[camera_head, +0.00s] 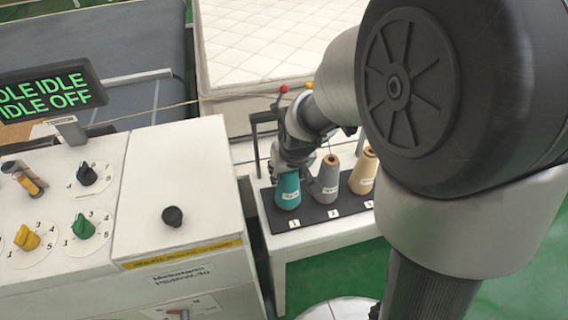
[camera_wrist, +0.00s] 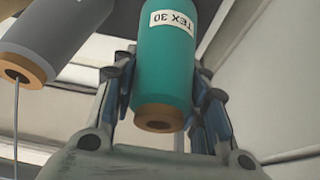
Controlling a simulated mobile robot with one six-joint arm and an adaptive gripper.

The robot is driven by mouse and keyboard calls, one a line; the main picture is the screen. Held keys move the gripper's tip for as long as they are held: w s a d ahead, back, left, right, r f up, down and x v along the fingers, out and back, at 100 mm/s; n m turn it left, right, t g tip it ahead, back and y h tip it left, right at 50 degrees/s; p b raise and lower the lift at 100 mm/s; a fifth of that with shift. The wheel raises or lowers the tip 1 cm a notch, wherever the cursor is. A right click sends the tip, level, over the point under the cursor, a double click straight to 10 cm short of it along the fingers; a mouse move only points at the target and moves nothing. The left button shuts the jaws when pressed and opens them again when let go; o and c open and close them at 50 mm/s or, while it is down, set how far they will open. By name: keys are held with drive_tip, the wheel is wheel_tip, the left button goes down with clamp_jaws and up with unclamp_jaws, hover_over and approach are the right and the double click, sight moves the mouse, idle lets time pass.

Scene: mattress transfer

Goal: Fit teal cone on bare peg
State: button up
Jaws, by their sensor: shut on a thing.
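The teal cone (camera_head: 287,190) stands at position 1, at the left end of the dark mat (camera_head: 318,214). In the wrist view the teal cone (camera_wrist: 164,62) has a white "TEX 30" label and a brown core end. My gripper (camera_head: 288,167) is at the top of this cone. In the wrist view my gripper (camera_wrist: 166,95) has its fingers on both sides of the cone, shut on it. The peg under the teal cone is hidden. I cannot tell whether the cone is seated or slightly raised. No bare peg shows clearly.
A grey cone (camera_head: 327,183) stands right beside the teal one, with a thin thread rising from its top. A cream cone (camera_head: 362,173) is further right, partly behind my arm. A white control cabinet (camera_head: 180,190) with knobs is at left. A quilted mattress (camera_head: 270,45) lies behind.

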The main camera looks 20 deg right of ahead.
drive_tip(key=shift+f+b, duration=0.6)
drive_tip(key=shift+f, duration=0.2)
drive_tip(key=o, duration=1.3)
drive_tip(key=shift+v, duration=6)
drive_tip(key=shift+s, duration=0.1)
